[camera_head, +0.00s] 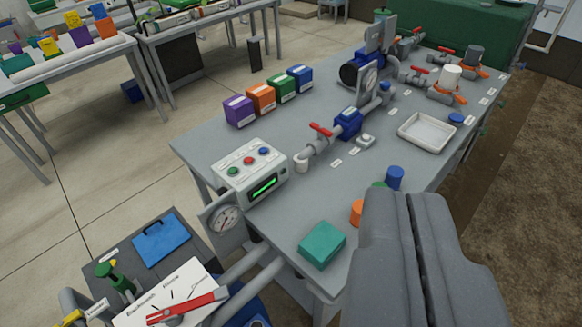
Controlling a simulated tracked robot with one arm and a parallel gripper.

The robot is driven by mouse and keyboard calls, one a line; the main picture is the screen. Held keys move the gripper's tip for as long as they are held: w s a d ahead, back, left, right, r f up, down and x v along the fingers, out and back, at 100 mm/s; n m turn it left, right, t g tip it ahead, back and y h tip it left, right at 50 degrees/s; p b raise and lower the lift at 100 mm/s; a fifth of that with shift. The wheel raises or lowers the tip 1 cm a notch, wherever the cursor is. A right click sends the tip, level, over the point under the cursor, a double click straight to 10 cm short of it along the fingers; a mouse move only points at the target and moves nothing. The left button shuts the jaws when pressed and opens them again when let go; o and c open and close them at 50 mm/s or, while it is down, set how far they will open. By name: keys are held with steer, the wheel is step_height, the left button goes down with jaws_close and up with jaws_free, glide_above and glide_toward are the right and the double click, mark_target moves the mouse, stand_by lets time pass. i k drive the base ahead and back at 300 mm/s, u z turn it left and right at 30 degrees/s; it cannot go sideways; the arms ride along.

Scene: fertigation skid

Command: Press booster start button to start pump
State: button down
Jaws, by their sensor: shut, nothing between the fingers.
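A light grey control box (250,175) stands on the grey skid table, left of centre. Its sloped top has a green button (233,171), a red button (249,160) and a blue button (264,150). A lit green display (264,187) is on its front. I cannot read which button is the booster start. A blue pump (362,70) sits at the table's back. My gripper (408,197) fills the lower right, its two dark grey fingers closed together and empty. It appears right of the control box, well apart from it.
Purple, orange, green and blue boxes (262,99) stand behind the control box. A red-handled valve (320,129), pressure gauge (224,218) and pipes are close to it. A teal box (322,244) and white tray (427,132) lie on the table (290,215).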

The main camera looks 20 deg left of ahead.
mark_target(232, 171)
steer(key=z, duration=1.8)
steer(key=i, duration=2.3)
steer(key=u, duration=3.65)
